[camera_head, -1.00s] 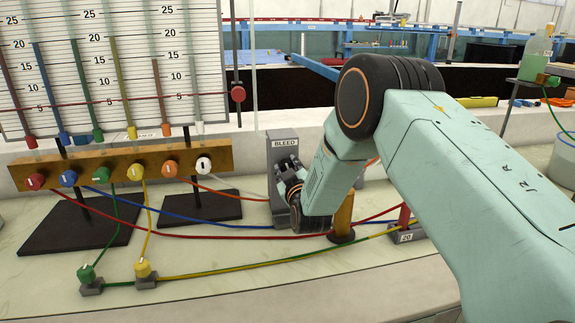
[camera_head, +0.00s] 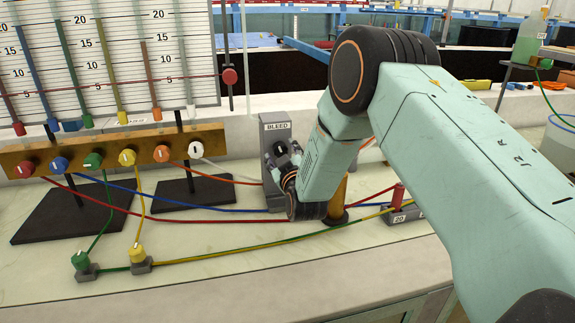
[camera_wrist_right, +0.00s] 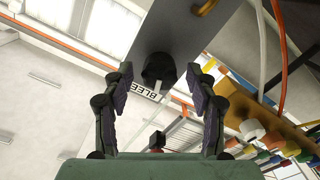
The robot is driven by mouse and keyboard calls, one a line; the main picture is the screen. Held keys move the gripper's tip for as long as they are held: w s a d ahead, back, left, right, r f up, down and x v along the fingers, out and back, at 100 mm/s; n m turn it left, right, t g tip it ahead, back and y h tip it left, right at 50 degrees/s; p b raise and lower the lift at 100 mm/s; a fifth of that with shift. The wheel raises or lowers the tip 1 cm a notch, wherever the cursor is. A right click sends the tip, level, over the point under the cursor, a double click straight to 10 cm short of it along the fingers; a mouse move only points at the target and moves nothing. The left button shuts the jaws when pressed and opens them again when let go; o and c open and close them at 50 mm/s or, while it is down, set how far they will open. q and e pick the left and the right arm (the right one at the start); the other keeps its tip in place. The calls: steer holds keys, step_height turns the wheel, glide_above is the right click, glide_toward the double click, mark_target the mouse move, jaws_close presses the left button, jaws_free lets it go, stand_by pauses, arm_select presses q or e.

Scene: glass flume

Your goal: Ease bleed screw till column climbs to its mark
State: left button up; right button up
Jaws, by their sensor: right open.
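The bleed block (camera_head: 275,128) is a grey upright plate labelled BLEED, standing on the bench. Its black bleed screw knob (camera_head: 281,148) is partly hidden by my right gripper (camera_head: 285,160). In the right wrist view the knob (camera_wrist_right: 158,68) sits between the two fingertips of my right gripper (camera_wrist_right: 160,75). The fingers are open, with a gap on each side of the knob. The gauge board (camera_head: 182,20) at the left carries several coloured columns against a number scale. A thin red line crosses it, with a red slider (camera_head: 229,76) at its right end. My left gripper is not in view.
A brass manifold (camera_head: 105,152) with coloured knobs stands left of the bleed block. Coloured tubes cross the bench around the block's foot. A brass post (camera_head: 338,195) stands close by my right wrist. The front bench strip (camera_head: 200,290) is clear.

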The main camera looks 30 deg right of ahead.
steer(key=v, duration=1)
steer(key=shift+s, duration=0.25)
stand_by(0.8)
steer(key=shift+w+d+m+p, duration=0.45)
steer(key=shift+w+m+p, duration=0.35)
steer(key=shift+w, duration=0.95)
steer(key=shift+w+d+m+p, duration=0.45)
steer(key=shift+w+m+p, duration=0.35)
steer(key=shift+w, duration=0.95)
steer(key=shift+w+d+m+p, duration=0.45)
steer(key=shift+w+m+p, duration=0.35)
steer(key=shift+w, duration=0.95)
